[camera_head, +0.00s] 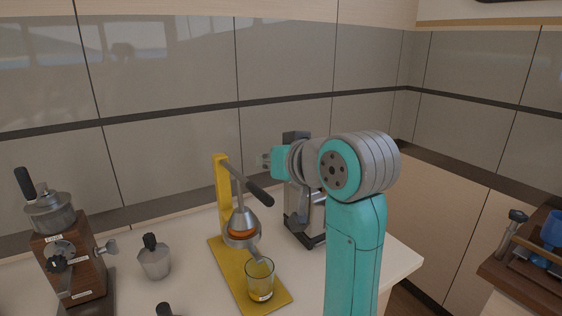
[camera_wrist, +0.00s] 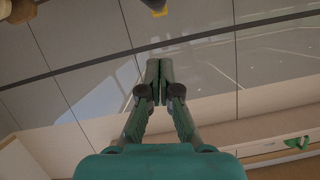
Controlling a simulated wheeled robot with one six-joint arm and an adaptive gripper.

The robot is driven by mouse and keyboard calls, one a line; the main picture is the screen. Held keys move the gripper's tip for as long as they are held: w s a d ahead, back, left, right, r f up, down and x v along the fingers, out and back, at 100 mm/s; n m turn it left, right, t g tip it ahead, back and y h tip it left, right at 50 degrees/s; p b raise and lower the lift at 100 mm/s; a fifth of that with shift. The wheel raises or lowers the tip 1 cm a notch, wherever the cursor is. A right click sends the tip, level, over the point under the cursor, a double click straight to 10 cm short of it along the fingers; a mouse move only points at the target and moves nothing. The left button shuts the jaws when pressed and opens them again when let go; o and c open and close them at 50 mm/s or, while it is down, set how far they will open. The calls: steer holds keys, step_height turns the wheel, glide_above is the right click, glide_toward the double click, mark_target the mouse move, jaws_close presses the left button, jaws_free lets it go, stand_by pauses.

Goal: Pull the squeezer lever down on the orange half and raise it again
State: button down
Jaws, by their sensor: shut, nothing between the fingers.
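The squeezer has a yellow post (camera_head: 222,185) on a yellow base (camera_head: 230,262). Its lever, with a dark handle (camera_head: 258,193), slants down to the right from the top of the post. The metal press cone (camera_head: 242,219) sits right over the orange half (camera_head: 242,234); I cannot tell how hard it presses. A glass (camera_head: 260,280) with some yellow juice stands on the base below the spout. My gripper (camera_head: 264,160) is above and behind the lever handle, apart from it as far as I can tell. In the wrist view its fingers (camera_wrist: 158,68) are together and empty.
A machine with a steel body (camera_head: 301,210) stands right of the squeezer, partly behind my arm. A wooden grinder (camera_head: 75,250) and a small metal pot (camera_head: 154,260) stand to the left. The tiled wall (camera_head: 170,155) is close behind. The counter ends at the right.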

mark_target(266, 193)
steer(key=shift+s+a+f, duration=0.15)
steer(key=shift+s+f, duration=0.05)
steer(key=shift+f, duration=0.8)
steer(key=shift+s+a+f, duration=0.1)
steer(key=shift+s+f, duration=0.05)
steer(key=shift+f, duration=0.85)
steer(key=shift+s+d+f+t+y, duration=0.1)
steer(key=shift+f+t+y, duration=0.1)
steer(key=shift+f, duration=0.4)
steer(key=shift+s+f+t+y, duration=0.1)
steer(key=shift+f+t, duration=0.1)
steer(key=shift+f, duration=0.4)
